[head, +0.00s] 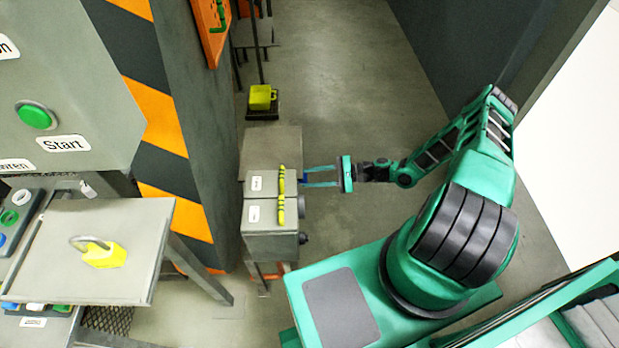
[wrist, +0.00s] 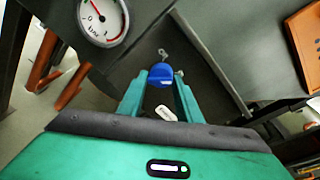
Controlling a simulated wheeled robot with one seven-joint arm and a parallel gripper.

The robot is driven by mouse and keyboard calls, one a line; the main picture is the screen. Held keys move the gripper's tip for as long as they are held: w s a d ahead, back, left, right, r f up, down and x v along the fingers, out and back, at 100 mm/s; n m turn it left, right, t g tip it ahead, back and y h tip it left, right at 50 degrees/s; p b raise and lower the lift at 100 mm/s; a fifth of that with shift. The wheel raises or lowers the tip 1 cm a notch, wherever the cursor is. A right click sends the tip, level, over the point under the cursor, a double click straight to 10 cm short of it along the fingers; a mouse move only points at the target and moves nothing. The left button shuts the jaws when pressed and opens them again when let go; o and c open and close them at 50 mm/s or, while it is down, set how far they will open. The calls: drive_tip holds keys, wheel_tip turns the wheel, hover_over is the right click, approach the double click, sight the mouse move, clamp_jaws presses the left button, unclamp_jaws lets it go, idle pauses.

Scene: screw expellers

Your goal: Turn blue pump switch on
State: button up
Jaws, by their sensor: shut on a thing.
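The blue pump switch (wrist: 160,75) shows in the wrist view as a rounded blue knob between the fingertips of my gripper (wrist: 160,84). The two green fingers touch it from both sides, and my gripper is shut on it. In the head view my gripper (head: 305,176) reaches left to the side of a grey box (head: 270,215), with its fingertips at the box's right face. Only a small blue bit shows there. I cannot tell from these views how far the switch is turned.
A round gauge (wrist: 103,20) is at the upper left of the wrist view. A cabinet with a green Start button (head: 36,115) stands left.

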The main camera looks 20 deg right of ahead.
drive_tip(key=shift+w+d+r, duration=0.1)
drive_tip(key=shift+w+d, duration=0.1)
drive_tip(key=shift+w, duration=0.05)
drive_tip(key=o, duration=1)
drive_tip(key=shift+s, duration=0.1)
drive_tip(key=shift+a, duration=0.1)
drive_tip(key=v, duration=1.1)
